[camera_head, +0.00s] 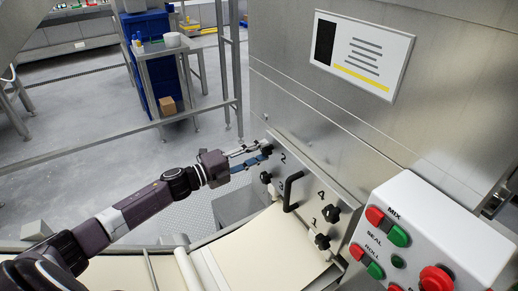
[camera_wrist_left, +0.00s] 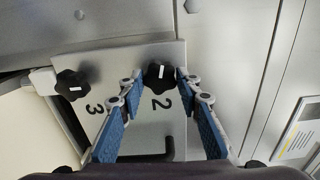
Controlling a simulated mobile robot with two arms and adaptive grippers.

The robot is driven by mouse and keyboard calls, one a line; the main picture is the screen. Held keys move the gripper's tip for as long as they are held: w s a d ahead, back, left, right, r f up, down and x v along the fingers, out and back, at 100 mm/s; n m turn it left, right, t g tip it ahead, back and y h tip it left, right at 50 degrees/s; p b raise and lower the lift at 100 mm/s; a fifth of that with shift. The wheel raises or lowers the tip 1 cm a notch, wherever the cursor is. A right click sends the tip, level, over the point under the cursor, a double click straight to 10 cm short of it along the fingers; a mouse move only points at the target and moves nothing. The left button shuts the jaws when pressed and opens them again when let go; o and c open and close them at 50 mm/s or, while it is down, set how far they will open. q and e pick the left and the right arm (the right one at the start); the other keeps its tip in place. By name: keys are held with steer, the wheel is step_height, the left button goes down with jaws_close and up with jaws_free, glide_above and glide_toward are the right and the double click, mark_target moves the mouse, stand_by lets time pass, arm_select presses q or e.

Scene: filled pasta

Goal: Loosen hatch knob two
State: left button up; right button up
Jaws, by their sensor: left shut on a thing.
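Hatch knob two is a black lobed knob with a white mark; in the left wrist view the knob (camera_wrist_left: 158,75) sits between my fingertips above the printed 2. My left gripper (camera_wrist_left: 157,77) is shut on it, one blue-padded finger on each side. In the head view my left gripper (camera_head: 268,147) reaches the upper left corner of the steel hatch plate (camera_head: 305,183), beside the number 2, and largely hides the knob. My right gripper is in neither view.
Knob three (camera_wrist_left: 71,85) is beside knob two in the left wrist view. A black handle (camera_head: 291,190) stands out from the plate, with more black knobs (camera_head: 331,213) to its right. A control box (camera_head: 430,240) with red and green buttons is at the right. A pale pasta sheet (camera_head: 262,250) lies below.

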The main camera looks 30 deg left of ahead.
arm_select(q)
steer(key=n+p, duration=0.4)
steer(key=n, duration=0.6)
steer(key=shift+a+r, duration=0.1)
steer(key=shift+r, duration=0.05)
steer(key=n+p, duration=0.1)
steer(key=n, duration=0.3)
steer(key=shift+n, duration=0.3)
steer(key=n+p, duration=0.1)
steer(key=n, duration=0.3)
steer(key=shift+f+n, duration=0.2)
steer(key=shift+n, duration=0.2)
steer(key=o, duration=1.2)
steer(key=shift+c, duration=0.2)
steer(key=v, duration=1.2)
